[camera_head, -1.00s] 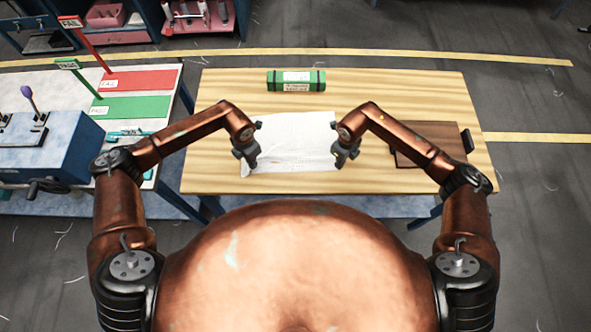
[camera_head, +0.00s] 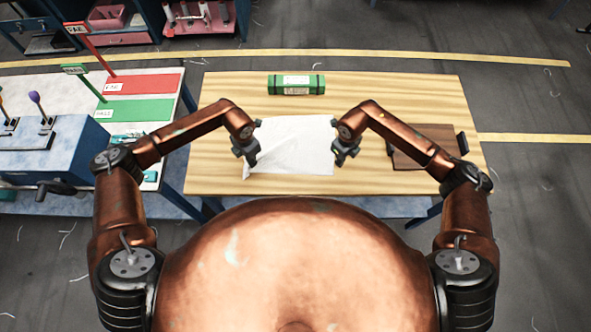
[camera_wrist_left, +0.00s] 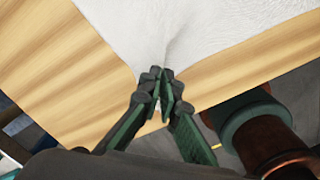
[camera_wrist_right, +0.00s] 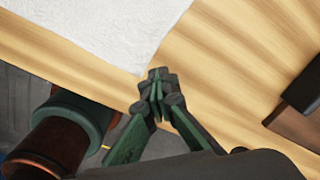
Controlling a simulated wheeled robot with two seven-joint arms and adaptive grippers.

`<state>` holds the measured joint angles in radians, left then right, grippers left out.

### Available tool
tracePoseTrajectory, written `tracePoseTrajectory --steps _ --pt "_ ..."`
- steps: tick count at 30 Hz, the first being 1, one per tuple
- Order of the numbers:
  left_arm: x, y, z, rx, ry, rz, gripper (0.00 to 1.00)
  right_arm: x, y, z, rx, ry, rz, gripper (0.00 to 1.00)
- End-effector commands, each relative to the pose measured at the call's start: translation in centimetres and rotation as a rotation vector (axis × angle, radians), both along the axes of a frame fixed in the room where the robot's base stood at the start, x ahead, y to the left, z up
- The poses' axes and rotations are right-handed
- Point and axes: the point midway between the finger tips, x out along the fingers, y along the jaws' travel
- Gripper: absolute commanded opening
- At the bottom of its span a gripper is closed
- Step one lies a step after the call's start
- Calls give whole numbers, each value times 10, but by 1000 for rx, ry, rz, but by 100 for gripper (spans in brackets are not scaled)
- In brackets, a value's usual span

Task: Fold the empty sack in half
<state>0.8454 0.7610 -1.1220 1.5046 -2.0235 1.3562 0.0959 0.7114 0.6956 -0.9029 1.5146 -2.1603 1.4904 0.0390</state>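The white empty sack (camera_head: 300,140) lies on the wooden table, mostly flat, with creases by my left gripper. My left gripper (camera_head: 249,155) is at the sack's near left corner. In the left wrist view its fingertips (camera_wrist_left: 160,76) are closed together on the sack (camera_wrist_left: 200,30), which puckers at the tips. My right gripper (camera_head: 345,155) is at the near right corner. In the right wrist view its closed fingertips (camera_wrist_right: 158,76) meet the corner of the sack (camera_wrist_right: 90,30); the fabric between them is mostly hidden.
The wooden table (camera_head: 400,95) has free room around the sack. A green bundle with a white label (camera_head: 296,84) lies behind it. A dark brown board (camera_head: 415,150) lies to the right, partly under my right arm. A side table with red (camera_head: 145,82) and green mats stands left.

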Motion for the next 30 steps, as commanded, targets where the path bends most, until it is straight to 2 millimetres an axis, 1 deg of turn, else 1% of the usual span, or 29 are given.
tracePoseTrajectory --steps 1,3,12,13,30 --pt "0 0 5 1 -1 0 0 0 0 5 1 -1 0 0" --pt "0 0 7 0 -1 0 0 0 0 7 1 -1 0 0" --pt "1 0 7 -1 -2 0 0 1 1 7 1 -1 0 0" --pt "1 0 7 -1 -2 0 0 1 1 7 1 -1 0 1" --pt "1 -1 7 -1 -1 0 0 1 1 7 2 -2 0 40"
